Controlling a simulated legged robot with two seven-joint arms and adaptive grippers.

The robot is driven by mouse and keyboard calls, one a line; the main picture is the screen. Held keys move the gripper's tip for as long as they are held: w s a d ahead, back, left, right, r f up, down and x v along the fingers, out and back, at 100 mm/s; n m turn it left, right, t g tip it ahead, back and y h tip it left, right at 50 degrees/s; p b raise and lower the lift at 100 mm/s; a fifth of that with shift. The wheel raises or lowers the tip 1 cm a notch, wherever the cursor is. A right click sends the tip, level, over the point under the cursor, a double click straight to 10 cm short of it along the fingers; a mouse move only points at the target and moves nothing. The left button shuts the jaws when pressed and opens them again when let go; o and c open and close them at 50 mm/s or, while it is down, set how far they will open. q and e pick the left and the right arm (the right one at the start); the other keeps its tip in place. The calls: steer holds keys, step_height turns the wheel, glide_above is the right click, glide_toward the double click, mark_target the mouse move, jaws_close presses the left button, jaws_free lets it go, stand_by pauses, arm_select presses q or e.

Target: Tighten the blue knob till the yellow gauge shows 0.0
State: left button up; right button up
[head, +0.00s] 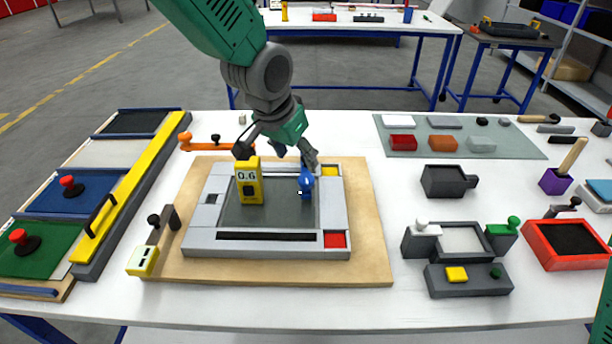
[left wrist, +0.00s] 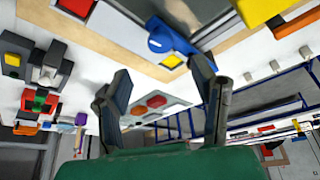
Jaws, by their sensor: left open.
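The blue knob (head: 306,184) stands on the right side of the grey frame (head: 203,243). The yellow gauge (head: 248,183) stands upright left of the knob and reads 0.6. My left gripper (head: 277,156) is open and empty, just above and behind the knob, with one finger close to it. In the left wrist view, the blue knob (left wrist: 168,40) lies beyond the fingertips of my open gripper (left wrist: 162,72), not clearly between them. Whether a finger touches the knob I cannot tell. My right gripper is out of view.
A wooden board (head: 368,262) carries the frame. A yellow bar with a handle (head: 132,195) and coloured panels lie at left. A dark box (head: 447,181), a grey fixture (head: 468,279) and a red tray (head: 567,244) stand at right. An orange tool (head: 212,146) lies behind the board.

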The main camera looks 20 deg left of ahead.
mark_target(306, 179)
arm_select(q)
steer(key=x, duration=0.8)
steer(key=shift+w+a+f, duration=0.1)
steer(key=shift+w+f, duration=0.05)
steer(key=shift+f, duration=0.2)
steer(key=c, duration=1.1)
